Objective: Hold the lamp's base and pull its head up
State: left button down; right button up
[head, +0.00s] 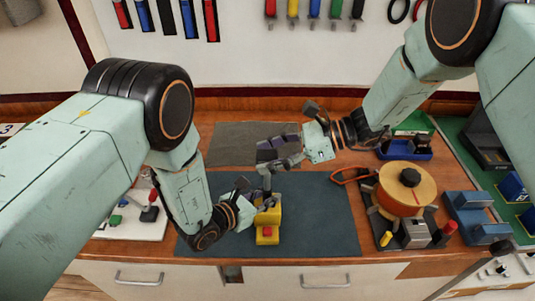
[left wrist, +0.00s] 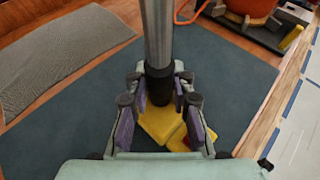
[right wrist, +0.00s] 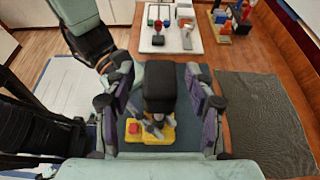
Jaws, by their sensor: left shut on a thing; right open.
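The lamp has a yellow base (head: 267,228) with a red button, standing on the dark mat. A grey stem (left wrist: 158,35) with a black collar rises from the base. Its black block-shaped head (right wrist: 160,85) shows in the right wrist view. My left gripper (head: 260,201) is shut on the lamp's base, low at the foot of the stem; its fingers hide part of the yellow. My right gripper (head: 279,150) is open, with its fingers on either side of the head and gaps visible. In the head view the lamp's head is hard to tell from the right fingers.
The dark blue-grey mat (head: 325,225) lies under the lamp, with a grey cloth (head: 232,150) behind. An orange reel (head: 405,188) stands to the right, beside blue blocks (head: 478,215). A white board with switches (head: 130,220) lies left. Tools hang on the back wall.

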pick_arm(q)
jog(key=shift+s+f, duration=0.15)
jog(key=shift+s, duration=0.05)
pick_arm(e)
jog(key=v, duration=1.1)
jog(key=shift+d, duration=0.25)
pick_arm(q)
jog(key=c, duration=1.1)
grip_release()
jog(key=shift+w, duration=0.1)
jog(key=shift+a+r, duration=0.15)
jog(key=shift+r, duration=0.05)
jog(key=v, duration=1.1)
jog(key=shift+s+a+r, duration=0.15)
jog(key=shift+s, duration=0.15)
